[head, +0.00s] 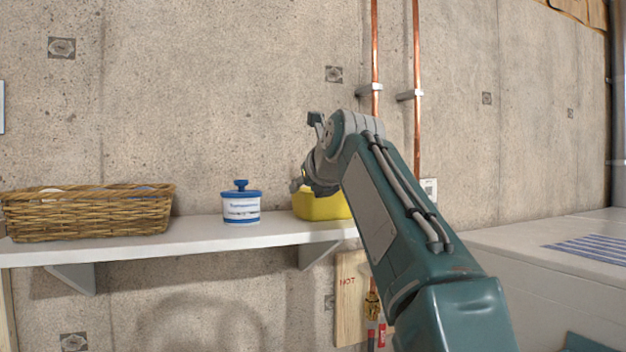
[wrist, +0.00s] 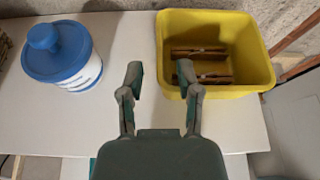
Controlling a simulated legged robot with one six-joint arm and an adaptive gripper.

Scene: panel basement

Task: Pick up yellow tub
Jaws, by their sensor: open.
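The yellow tub (head: 322,206) sits on the right end of the white shelf in the head view, partly hidden behind my arm. In the wrist view the yellow tub (wrist: 258,60) is upright, with an open top and brownish wooden-looking pieces inside. My gripper (wrist: 160,75) is open and empty in the wrist view. Its right finger overlaps the tub's near left corner in the picture; its left finger is over the shelf, left of the tub. I cannot tell whether the right finger touches the tub. In the head view my gripper (head: 308,178) is near the tub, its fingers mostly hidden.
A white container with a blue lid (head: 241,205) stands left of the tub on the white shelf (head: 200,239). A wicker basket (head: 90,214) is at the shelf's left end. Copper pipes (head: 416,90) run up the concrete wall behind. Bare shelf lies between container and tub.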

